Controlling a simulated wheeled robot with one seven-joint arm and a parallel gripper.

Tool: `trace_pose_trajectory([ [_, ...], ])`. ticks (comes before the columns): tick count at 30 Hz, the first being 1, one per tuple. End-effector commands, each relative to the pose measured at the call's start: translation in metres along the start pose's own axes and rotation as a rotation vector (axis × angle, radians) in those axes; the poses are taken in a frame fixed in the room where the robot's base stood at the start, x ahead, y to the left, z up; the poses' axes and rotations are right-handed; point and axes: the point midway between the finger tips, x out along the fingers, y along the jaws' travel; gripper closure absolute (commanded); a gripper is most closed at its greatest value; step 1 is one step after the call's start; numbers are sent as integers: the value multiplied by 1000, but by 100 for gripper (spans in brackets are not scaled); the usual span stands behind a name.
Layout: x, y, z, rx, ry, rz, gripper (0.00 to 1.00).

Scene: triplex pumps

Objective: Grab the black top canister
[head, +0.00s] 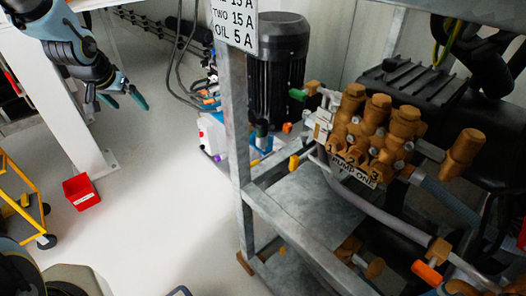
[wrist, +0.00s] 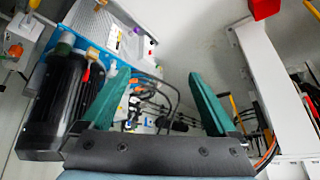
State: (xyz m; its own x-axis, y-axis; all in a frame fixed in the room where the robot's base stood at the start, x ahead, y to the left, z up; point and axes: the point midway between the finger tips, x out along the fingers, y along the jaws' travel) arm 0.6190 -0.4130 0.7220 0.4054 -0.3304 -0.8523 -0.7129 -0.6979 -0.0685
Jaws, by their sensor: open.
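The black canister (head: 277,75) is a ribbed upright cylinder with a domed top, standing behind the grey metal post. The post and sign hide part of its left side. A black cylinder that looks like the same canister shows at the left of the wrist view (wrist: 50,105), outside my left finger. My gripper (head: 124,102) hangs at the upper left of the head view, well to the left of the canister and apart from it. In the wrist view my gripper (wrist: 158,76) has its two green fingers spread, with nothing held between them.
A grey metal frame (head: 300,215) carries brass pumps (head: 375,125) at the right. A sign (head: 235,22) hangs on its post. A red bin (head: 81,192) sits by a white column (head: 62,100); a yellow cart (head: 22,205) stands left. The middle floor is clear.

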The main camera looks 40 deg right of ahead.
Motion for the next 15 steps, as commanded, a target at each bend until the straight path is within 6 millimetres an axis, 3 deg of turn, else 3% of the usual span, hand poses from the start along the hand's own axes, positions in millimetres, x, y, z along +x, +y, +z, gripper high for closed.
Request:
trace_pose_trajectory([
  [1,46,23,0,47,38,37,6],
  [6,132,104,-29,192,190,168,6],
  [12,211,208,-47,315,365,339,6],
  [15,235,251,-50,353,434,411,6],
])
